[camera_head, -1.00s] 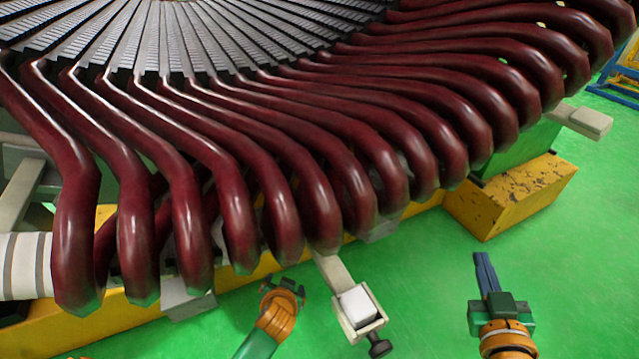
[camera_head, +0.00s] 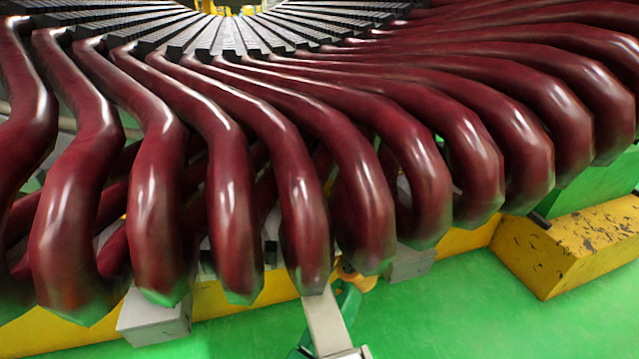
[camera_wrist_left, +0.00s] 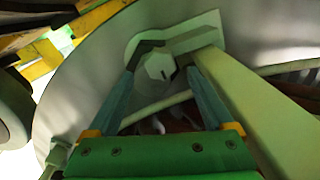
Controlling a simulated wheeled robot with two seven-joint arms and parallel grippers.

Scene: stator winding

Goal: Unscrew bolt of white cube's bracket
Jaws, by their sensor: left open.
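In the left wrist view a pale, hex-shaped bolt head (camera_wrist_left: 156,68) sits between the fingertips of my left gripper (camera_wrist_left: 160,78). The two blue fingers are spread on either side of it, and the jaws are open. Contact with the bolt cannot be told. The grey bracket bar (camera_wrist_left: 235,95) runs down to the right beside the right finger. In the head view the bracket (camera_head: 325,322) sticks out below the coils and leaves the picture at the bottom. My left arm shows behind it; the gripper's fingers are hidden there. The white cube and my right gripper are out of view.
Dark red coil ends (camera_head: 300,215) hang close above the bracket and my left arm. A pale block (camera_head: 155,318) is at lower left. A yellow beam (camera_head: 585,240) stands at right. The green floor (camera_head: 460,310) right of the bracket is clear.

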